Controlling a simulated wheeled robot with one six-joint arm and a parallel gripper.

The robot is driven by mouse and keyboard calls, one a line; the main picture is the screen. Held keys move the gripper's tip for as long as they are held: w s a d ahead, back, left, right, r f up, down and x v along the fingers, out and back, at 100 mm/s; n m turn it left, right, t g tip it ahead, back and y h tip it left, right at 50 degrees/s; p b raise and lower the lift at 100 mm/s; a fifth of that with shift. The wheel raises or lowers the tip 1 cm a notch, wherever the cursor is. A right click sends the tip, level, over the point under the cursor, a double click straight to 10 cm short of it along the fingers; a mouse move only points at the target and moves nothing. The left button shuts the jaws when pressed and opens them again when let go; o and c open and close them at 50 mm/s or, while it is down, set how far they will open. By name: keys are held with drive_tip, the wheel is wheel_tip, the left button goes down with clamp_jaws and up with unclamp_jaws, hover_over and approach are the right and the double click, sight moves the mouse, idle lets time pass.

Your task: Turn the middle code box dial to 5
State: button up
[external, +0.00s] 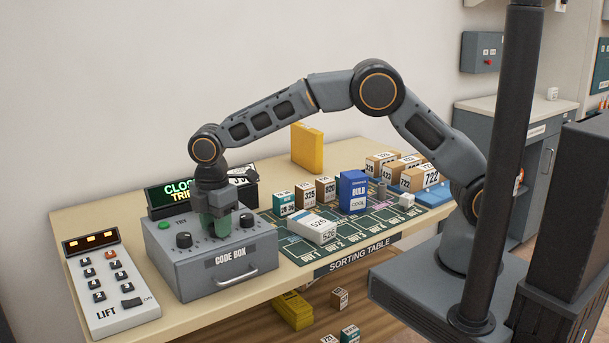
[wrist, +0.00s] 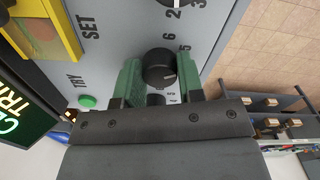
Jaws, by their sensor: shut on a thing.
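The grey code box (external: 228,263) sits on the table's left part, with a green TRY button (external: 165,225) on top. Its left dial (external: 184,240) and right dial (external: 246,220) are uncovered. My gripper (external: 216,228) points down over the middle of the box and hides the middle dial in the external view. In the wrist view, the black middle dial (wrist: 159,67) sits between my green fingertips, which are shut on it. A small light mark shows on its lower right edge.
A lit sign (external: 172,193) stands behind the box. A LIFT keypad (external: 112,283) is close on its left. Several parcels (external: 316,226) and a blue carton (external: 353,190) stand to the right on the sorting table (external: 262,283).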

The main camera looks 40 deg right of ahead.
drive_tip(key=shift+n, duration=1.1)
drive_tip(key=shift+r, duration=0.1)
drive_tip(key=o, duration=0.9)
wheel_tip(320, 180, up, 14)
drive_tip(key=shift+f+b, duration=0.15)
drive_tip(key=shift+b, duration=0.2)
